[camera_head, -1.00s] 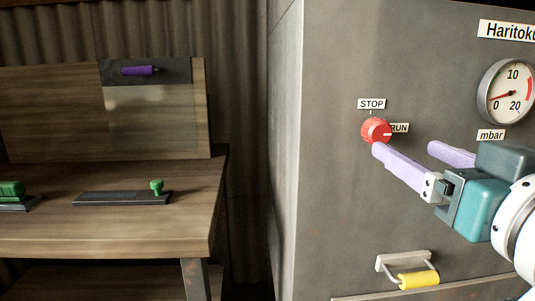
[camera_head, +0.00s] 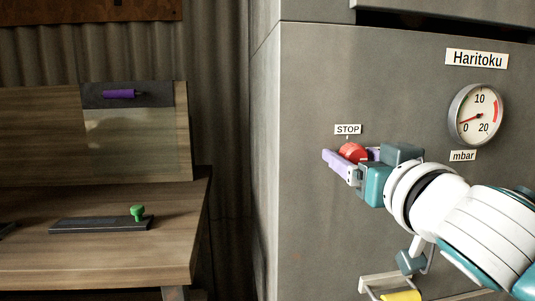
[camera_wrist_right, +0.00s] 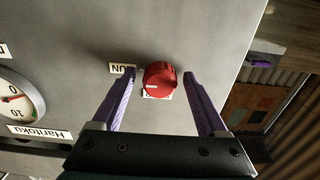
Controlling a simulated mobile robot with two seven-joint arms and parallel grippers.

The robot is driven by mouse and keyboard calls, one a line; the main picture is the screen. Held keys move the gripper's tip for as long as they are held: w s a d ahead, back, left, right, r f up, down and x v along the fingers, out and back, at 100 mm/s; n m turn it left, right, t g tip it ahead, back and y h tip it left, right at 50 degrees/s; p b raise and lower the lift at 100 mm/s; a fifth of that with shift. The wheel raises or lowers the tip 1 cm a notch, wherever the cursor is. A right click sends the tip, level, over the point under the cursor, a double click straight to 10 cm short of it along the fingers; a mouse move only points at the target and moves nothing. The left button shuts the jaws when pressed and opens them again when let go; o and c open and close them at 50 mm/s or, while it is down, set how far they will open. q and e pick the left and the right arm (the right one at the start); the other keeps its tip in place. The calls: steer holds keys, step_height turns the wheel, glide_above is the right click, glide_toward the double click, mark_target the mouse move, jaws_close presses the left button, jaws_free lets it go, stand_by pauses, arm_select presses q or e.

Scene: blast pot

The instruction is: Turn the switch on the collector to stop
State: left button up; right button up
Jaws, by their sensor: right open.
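The red switch knob (camera_head: 353,151) sits on the grey collector (camera_head: 315,80) below the STOP label (camera_head: 347,129). In the right wrist view the knob (camera_wrist_right: 160,78) has a white mark pointing left towards the RUN label (camera_wrist_right: 122,69); the other label is partly hidden by the knob. My right gripper (camera_head: 350,154) is open, with one purple finger on each side of the knob. In the right wrist view the fingers of the gripper (camera_wrist_right: 160,74) show gaps to the knob. The RUN label is hidden in the head view. My left gripper is not in view.
A round gauge (camera_head: 476,114) and a Haritoku plate (camera_head: 477,58) are on the collector to the right. A yellow handle (camera_head: 401,296) is below my right arm. A wooden bench (camera_head: 110,255) with a green-knobbed black piece (camera_head: 100,224) stands at the left.

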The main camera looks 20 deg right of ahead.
jaws_close()
stand_by(0.4)
